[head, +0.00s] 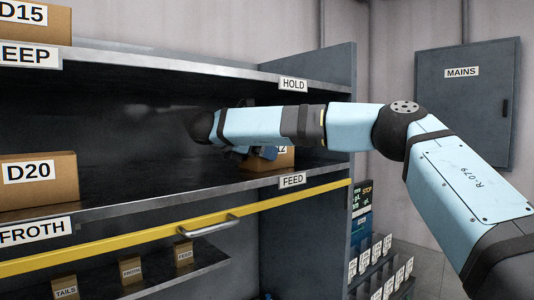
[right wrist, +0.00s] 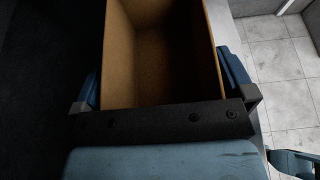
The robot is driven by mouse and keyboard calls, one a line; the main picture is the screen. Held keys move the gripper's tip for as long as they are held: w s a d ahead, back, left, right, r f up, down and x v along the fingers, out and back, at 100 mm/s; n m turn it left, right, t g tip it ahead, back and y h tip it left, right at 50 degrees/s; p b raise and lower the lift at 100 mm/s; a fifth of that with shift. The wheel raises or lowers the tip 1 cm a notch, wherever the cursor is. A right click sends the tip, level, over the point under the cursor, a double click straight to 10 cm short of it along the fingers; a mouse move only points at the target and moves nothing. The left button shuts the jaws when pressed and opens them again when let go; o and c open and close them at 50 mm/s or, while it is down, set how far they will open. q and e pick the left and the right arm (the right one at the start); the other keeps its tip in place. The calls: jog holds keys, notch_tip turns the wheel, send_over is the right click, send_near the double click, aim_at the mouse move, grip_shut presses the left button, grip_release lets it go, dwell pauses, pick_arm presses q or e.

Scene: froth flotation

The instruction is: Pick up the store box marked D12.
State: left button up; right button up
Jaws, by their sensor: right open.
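The store box (head: 286,160) stands on the middle shelf above the FEED label. In the right wrist view the brown, open-topped box (right wrist: 160,50) looks empty. My right gripper (right wrist: 163,88) is open around it, one blue finger beside each side wall. I cannot tell whether the fingers touch the walls. In the head view my right gripper (head: 250,152) is largely hidden behind the forearm.
Box D20 (head: 38,180) stands at the left of the same shelf, and box D15 (head: 35,20) on the shelf above. A yellow rail (head: 130,238) crosses below. The side panel (head: 338,110) closes the right end. The shelf middle is clear.

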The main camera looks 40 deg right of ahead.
jog(key=shift+a, duration=0.25)
jog(key=shift+s+a+r, duration=0.1)
jog(key=c, duration=0.7)
jog(key=shift+o, duration=0.2)
